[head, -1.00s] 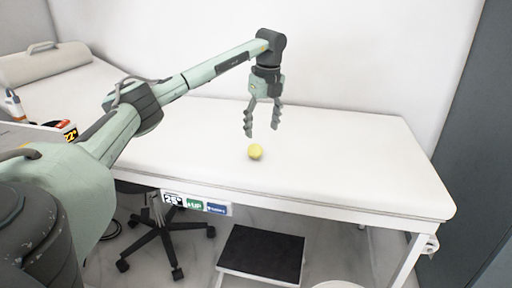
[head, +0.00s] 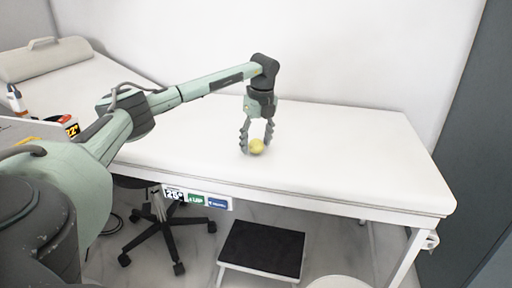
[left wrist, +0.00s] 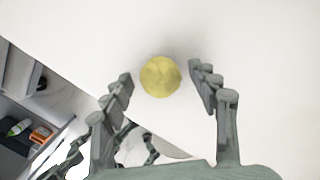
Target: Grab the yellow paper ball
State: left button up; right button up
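The yellow paper ball (head: 257,146) lies on the white top of the exam table (head: 350,150). My left gripper (head: 257,149) points down at it, with its fingers low on either side of the ball. In the left wrist view the ball (left wrist: 160,76) sits between and slightly beyond the two spread fingertips (left wrist: 160,76), with a gap on each side. The left gripper is open and holds nothing. My right gripper is in neither view.
A beige bolster (head: 45,60) lies at the far left end of the table. A black step stool (head: 262,250) and a wheeled chair base (head: 165,232) stand on the floor in front. The tabletop right of the ball is clear.

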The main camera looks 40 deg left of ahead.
pick_arm(q)
jog(key=c, duration=0.5)
jog(key=shift+r, duration=0.1)
